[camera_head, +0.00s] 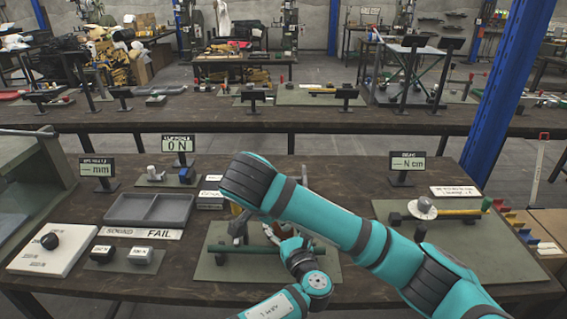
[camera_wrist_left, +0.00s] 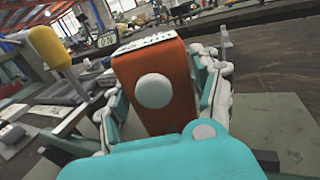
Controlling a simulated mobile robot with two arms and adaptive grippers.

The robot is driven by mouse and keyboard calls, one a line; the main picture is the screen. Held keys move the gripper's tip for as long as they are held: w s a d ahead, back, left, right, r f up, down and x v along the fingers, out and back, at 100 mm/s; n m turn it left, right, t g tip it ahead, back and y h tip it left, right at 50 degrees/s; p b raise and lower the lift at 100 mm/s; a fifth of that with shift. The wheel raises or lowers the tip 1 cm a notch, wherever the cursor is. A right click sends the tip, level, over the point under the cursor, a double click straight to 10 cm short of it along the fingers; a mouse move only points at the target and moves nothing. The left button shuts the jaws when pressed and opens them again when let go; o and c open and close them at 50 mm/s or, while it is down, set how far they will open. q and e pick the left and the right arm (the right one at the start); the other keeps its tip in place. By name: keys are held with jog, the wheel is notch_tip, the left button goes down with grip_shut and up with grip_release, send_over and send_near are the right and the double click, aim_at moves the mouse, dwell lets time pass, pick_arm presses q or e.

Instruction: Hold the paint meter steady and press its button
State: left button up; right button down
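The paint meter (camera_wrist_left: 157,85) is an orange-red box with a round grey button on the face towards the left wrist camera. My left gripper (camera_wrist_left: 165,100) has a finger along each side of it, and both fingers appear to touch it. In the head view my left gripper (camera_head: 276,234) is low over the green mat (camera_head: 262,266), and the meter is mostly hidden there. My right arm crosses above from the right. Its gripper (camera_head: 239,226) is mostly hidden behind the wrist, left of my left gripper, and its opening cannot be made out.
A grey two-part tray (camera_head: 148,211) with a FAIL label (camera_head: 160,234) stands to the left. A white plate with a black knob (camera_head: 50,241) lies farther left. Displays (camera_head: 178,143) stand behind. Another mat (camera_head: 440,234) with a yellow-handled tool is at right.

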pick_arm(q)
jog(key=shift+o, duration=1.2)
jog(key=shift+s, duration=0.15)
